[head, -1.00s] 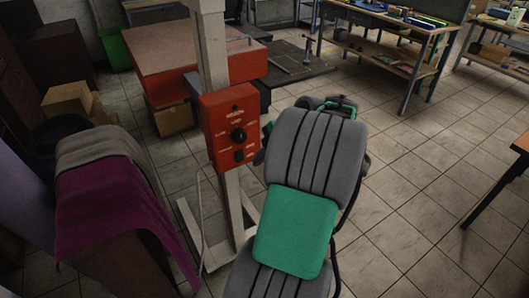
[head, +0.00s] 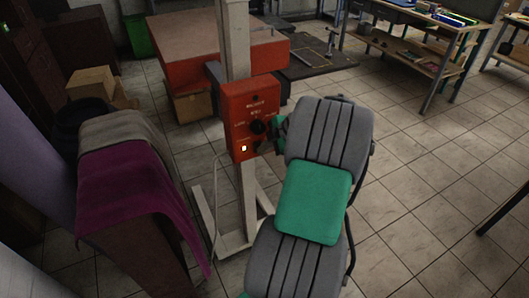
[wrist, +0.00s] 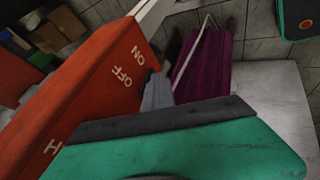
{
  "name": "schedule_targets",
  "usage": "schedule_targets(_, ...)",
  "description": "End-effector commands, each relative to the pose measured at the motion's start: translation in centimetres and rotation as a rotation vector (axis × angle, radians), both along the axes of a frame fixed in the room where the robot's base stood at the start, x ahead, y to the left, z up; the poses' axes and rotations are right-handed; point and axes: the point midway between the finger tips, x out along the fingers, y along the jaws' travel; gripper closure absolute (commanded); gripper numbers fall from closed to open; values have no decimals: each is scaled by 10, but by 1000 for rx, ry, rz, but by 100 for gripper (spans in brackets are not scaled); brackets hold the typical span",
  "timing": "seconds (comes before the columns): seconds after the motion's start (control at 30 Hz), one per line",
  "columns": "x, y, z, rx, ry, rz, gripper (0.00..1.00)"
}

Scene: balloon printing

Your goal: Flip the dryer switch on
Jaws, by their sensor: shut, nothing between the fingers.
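The dryer's red control box (head: 252,108) is fixed to a pale upright post. Its front carries a black round knob (head: 257,127) and, below it to the left, a small lit yellowish indicator (head: 244,148). My gripper (head: 264,147) is at the box's lower right, its tips close to the front face, partly hidden by my arm. In the wrist view the red box (wrist: 85,75) shows white ON and OFF lettering. My gripper's grey tip (wrist: 157,92) is together and empty, beside the ON label. The switch itself is hidden behind the gripper; contact cannot be told.
A brown stand draped with purple cloth (head: 130,190) and grey cloth is to the left. A large red table-like unit (head: 205,50) stands behind the post. A workbench (head: 425,45) is at the back right.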

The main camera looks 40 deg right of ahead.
Motion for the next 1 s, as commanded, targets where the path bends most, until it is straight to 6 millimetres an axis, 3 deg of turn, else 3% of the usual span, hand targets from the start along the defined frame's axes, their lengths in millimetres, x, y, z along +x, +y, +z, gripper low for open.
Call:
schedule_targets(0.27, 0, 0, 0, -1, -4, 0, 100)
schedule_targets(0.63, 0, -1, 16, -2, -5, 0, 100)
schedule_targets(1.0, -2, 1, 16, -4, -6, 1, 100)
